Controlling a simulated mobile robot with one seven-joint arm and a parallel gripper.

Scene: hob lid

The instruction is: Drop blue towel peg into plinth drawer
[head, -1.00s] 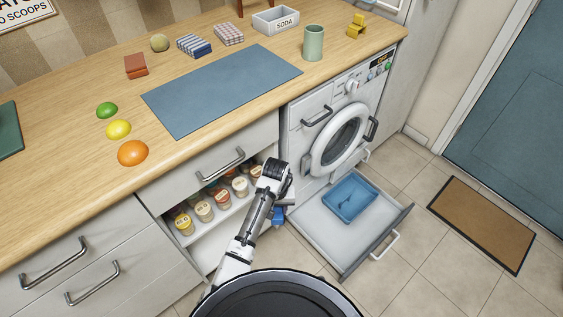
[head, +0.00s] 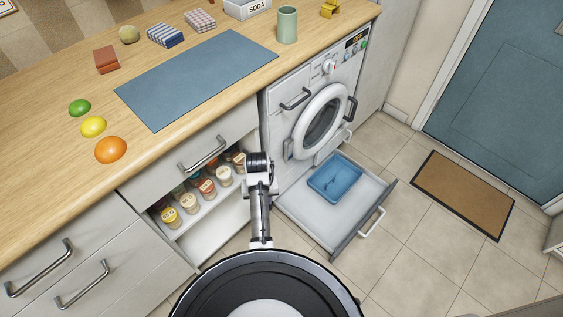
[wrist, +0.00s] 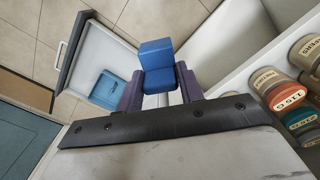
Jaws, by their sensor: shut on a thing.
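The blue towel peg (wrist: 157,66) is a blocky blue piece held between the purple fingers of my gripper (wrist: 160,88) in the wrist view. My gripper is shut on it. In the head view my arm hides the peg and the fingers. The plinth drawer (head: 299,207) is pulled open below the washing machine, to the right of my arm. It has a pale floor and a grey front with a white handle. A blue tray (head: 335,178) lies inside it. In the wrist view the drawer (wrist: 98,52) and tray (wrist: 108,90) appear left of the peg.
A shelf of labelled jars (head: 208,188) stands open left of my arm, and jars (wrist: 285,95) are close on the right in the wrist view. The washing machine (head: 318,120) stands above the drawer. Tiled floor lies clear right of the drawer, towards a brown mat (head: 463,194).

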